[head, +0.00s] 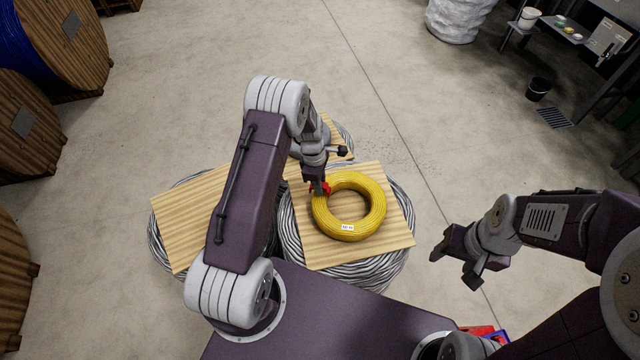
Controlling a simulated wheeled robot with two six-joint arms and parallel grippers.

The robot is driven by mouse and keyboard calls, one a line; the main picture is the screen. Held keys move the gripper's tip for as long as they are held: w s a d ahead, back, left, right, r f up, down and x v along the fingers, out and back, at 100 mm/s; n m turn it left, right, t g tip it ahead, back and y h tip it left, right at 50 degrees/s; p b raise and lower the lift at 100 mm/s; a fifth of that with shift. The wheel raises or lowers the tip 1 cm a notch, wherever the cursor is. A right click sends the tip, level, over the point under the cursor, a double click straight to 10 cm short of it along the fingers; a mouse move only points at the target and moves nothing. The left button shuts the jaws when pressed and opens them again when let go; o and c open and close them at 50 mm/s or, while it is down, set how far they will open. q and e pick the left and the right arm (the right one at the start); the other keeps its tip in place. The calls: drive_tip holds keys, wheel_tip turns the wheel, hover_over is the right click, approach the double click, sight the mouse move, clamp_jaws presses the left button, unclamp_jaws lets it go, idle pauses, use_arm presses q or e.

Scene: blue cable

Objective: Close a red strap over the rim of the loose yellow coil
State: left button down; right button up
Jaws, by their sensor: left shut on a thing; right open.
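The yellow coil (372,222) lies flat on a square wooden board (395,247) in the middle of the head view, with a small white label on its front side. My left gripper (319,188) points down at the coil's upper left rim. It is shut on a small red strap (326,186) at that rim. The fingers partly hide the strap, so I cannot tell whether it is closed around the rim. My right gripper (456,262) is open and empty, to the right of the board and apart from the coil.
The board rests on a grey cable coil (400,268). Another board (180,215) on a grey coil is at the left, and one more is behind. Wooden cable drums (25,125) line the left edge. Red and blue items (485,333) sit at bottom right.

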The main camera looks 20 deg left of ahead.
use_arm(q)
drive_tip(key=shift+r+p, duration=0.3)
drive_tip(key=shift+r, duration=0.1)
drive_tip(key=shift+f, duration=0.15)
drive_tip(key=shift+f+b, duration=0.65)
drive_tip(key=shift+f, duration=0.1)
drive_tip(key=shift+f, duration=0.15)
drive_tip(key=shift+f, duration=0.3)
drive_tip(key=shift+r, duration=0.15)
drive_tip(key=shift+r, duration=0.1)
drive_tip(key=shift+r+p, duration=0.35)
drive_tip(key=shift+r, duration=0.1)
drive_tip(key=shift+r, duration=0.15)
